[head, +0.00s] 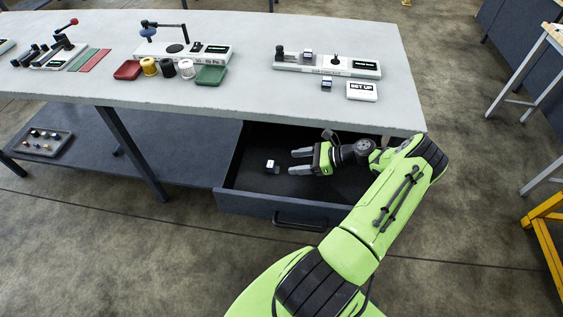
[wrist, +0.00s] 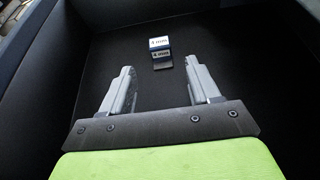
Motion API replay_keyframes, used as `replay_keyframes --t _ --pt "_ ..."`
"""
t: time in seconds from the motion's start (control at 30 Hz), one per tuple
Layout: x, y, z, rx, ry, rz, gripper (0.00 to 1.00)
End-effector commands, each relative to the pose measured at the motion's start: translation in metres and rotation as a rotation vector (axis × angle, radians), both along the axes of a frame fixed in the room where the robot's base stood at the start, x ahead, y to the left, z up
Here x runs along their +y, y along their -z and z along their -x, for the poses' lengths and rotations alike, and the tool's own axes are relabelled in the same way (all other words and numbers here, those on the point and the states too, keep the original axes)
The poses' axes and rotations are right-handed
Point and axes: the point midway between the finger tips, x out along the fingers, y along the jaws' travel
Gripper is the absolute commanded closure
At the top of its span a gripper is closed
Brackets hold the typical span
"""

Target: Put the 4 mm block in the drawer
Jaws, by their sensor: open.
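The drawer (head: 303,211) under the table is pulled open. A small block (head: 271,165) with white and blue faces rests on the dark drawer floor; in the wrist view the block (wrist: 160,48) has printed labels ending in "mm", the number too small to read surely. My gripper (head: 289,162) is inside the drawer, to the right of the block and apart from it. In the wrist view my gripper (wrist: 160,80) is open and empty, and the block lies beyond the fingertips, roughly between their lines.
On the table (head: 250,35) above the drawer stand a white gauge fixture (head: 325,69), another small block (head: 326,84) and a "SET UP" sign (head: 362,92). Dishes and spools stand farther left. The tabletop edge overhangs the drawer's rear. A tray (head: 42,142) sits on the lower shelf.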

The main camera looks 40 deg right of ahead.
Motion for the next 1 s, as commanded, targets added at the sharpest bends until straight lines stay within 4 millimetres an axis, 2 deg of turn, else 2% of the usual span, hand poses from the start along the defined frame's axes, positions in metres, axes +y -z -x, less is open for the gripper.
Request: replay_keyframes --t 0.1,0.2,0.27,0.37,0.47,0.53,0.7,0.77,0.87,1.0 --pt "-0.015 -0.011 0.019 -0.001 0.003 0.002 0.39" --pt "-0.022 -0.015 0.028 -0.001 0.001 0.000 0.39" --pt "-0.023 -0.018 0.029 0.000 -0.006 0.005 0.39" --pt "-0.012 -0.031 0.019 0.015 -0.090 0.079 0.39" --pt "0.017 -0.060 -0.002 0.042 -0.282 0.251 0.39" --pt "0.045 -0.084 -0.015 0.054 -0.446 0.398 0.39" --pt "0.120 -0.150 -0.027 0.032 -0.845 0.780 0.39" --pt "0.148 -0.175 -0.024 0.005 -0.980 0.919 0.39" --pt "0.193 -0.215 -0.008 -0.063 -1.189 1.144 0.39" --pt "0.247 -0.261 0.033 -0.207 -1.436 1.443 0.39"
